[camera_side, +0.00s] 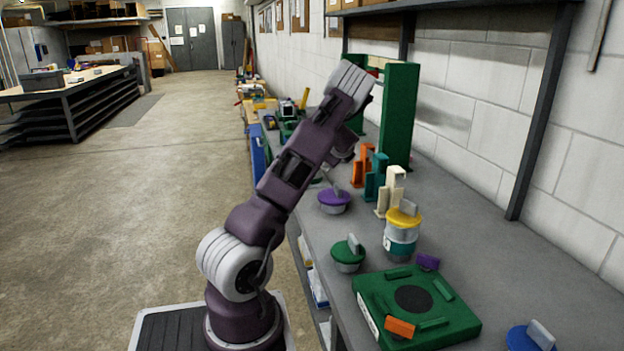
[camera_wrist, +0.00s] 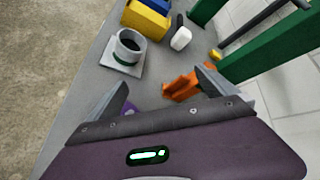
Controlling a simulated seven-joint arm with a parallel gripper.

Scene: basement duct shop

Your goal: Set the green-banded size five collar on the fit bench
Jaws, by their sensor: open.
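A round green-topped piece (camera_side: 348,254) with a grey upright tab stands at the bench's near left edge in the side view; I cannot read a size on it. A green square fixture (camera_side: 452,325) with a dark round pad lies in front of it; I cannot tell whether this is the fit bench. My gripper (camera_wrist: 164,80) is open and empty, above the bench. In the side view its fingers are mostly hidden by my arm.
A purple-topped piece (camera_side: 334,201), a yellow-topped stack (camera_side: 402,232) and a blue-topped piece (camera_side: 529,338) stand on the grey bench. Orange (camera_side: 360,167), teal (camera_side: 375,180) and cream (camera_side: 389,190) brackets stand behind. A tall green frame (camera_side: 400,115) rises near the wall.

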